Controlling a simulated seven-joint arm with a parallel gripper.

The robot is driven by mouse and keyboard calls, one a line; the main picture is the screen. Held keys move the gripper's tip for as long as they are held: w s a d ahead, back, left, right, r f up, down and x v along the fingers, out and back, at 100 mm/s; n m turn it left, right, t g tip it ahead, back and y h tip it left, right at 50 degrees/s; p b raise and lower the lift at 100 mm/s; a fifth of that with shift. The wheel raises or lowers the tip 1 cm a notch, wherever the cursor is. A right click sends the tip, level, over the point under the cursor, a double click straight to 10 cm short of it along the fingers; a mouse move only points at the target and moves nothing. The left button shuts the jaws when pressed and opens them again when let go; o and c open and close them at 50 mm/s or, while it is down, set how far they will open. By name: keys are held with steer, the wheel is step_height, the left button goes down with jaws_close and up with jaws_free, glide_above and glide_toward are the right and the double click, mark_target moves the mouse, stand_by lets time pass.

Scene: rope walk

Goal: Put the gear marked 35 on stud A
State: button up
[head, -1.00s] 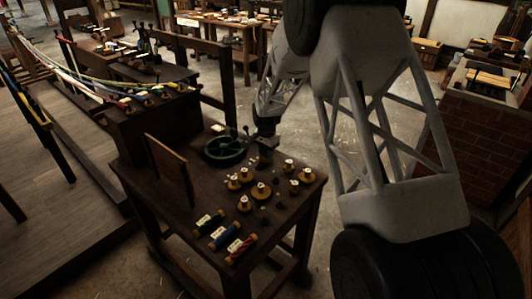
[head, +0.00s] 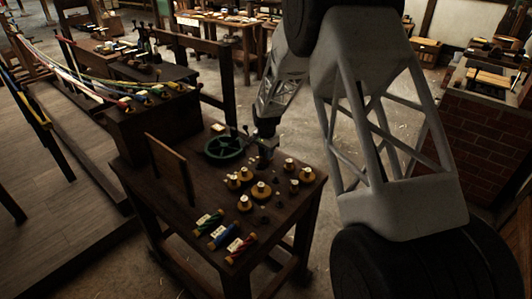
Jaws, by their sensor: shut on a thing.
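My gripper (head: 265,160) is low over the far part of the dark wooden table (head: 155,185), between the green wheel and the gears. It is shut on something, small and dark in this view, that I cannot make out. Several brass-coloured gears with white tags stand on the table, including one in the middle (head: 260,190), one at the front (head: 243,204) and one at the right (head: 307,175). Their numbers are too small to read, so I cannot tell which is 35. Small dark studs (head: 264,208) stand near the gears. I cannot tell which is A.
An upright wooden board (head: 168,168) stands at the table's left. Red, blue and green bobbins (head: 222,236) lie along the front edge. A brick-sided bench (head: 483,140) stands at right.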

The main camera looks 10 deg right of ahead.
steer(key=shift+f, duration=0.2)
stand_by(0.4)
steer(key=o, duration=0.9)
steer(key=shift+r, duration=3.95)
steer(key=shift+r, duration=0.15)
